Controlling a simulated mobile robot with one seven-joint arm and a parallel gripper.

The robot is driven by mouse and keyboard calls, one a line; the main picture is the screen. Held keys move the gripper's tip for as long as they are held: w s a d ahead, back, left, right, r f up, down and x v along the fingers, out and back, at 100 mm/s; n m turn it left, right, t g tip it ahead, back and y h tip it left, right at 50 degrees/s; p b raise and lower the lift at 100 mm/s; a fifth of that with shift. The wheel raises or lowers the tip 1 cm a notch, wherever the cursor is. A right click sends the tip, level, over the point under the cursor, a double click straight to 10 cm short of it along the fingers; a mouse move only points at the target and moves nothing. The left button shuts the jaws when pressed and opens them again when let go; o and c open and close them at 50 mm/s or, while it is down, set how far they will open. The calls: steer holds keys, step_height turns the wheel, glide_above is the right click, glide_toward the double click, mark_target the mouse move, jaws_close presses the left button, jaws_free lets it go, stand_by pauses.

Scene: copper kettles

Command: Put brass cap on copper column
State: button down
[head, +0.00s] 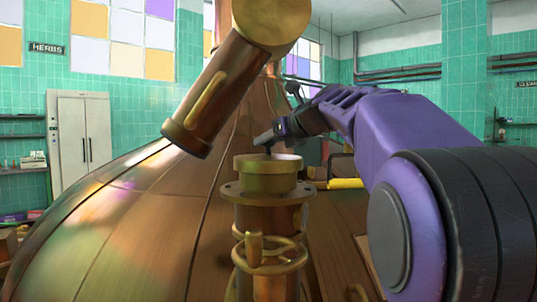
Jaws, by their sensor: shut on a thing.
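The brass cap (267,178) is a short round yellowish disc with a small dark knob on top. It is upright, directly over the flange of the copper column (268,222). No clear gap shows between cap and flange, but I cannot tell whether the cap is fully seated. My gripper (268,149) reaches in from the right above the cap, shut on its knob. The fingertips are small and dark in this view. The column has a flanged top and a brass handwheel (268,255) on its near side.
A large copper kettle (110,225) fills the left and middle behind the column. A thick copper pipe (215,95) slants down from above, left of my gripper. A yellow cylinder (345,184) lies behind, to the right. White cabinet doors (84,140) stand far left.

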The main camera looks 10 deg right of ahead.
steer(key=shift+f, duration=0.65)
steer(key=c, duration=0.5)
jaws_free()
steer(key=shift+f, duration=0.1)
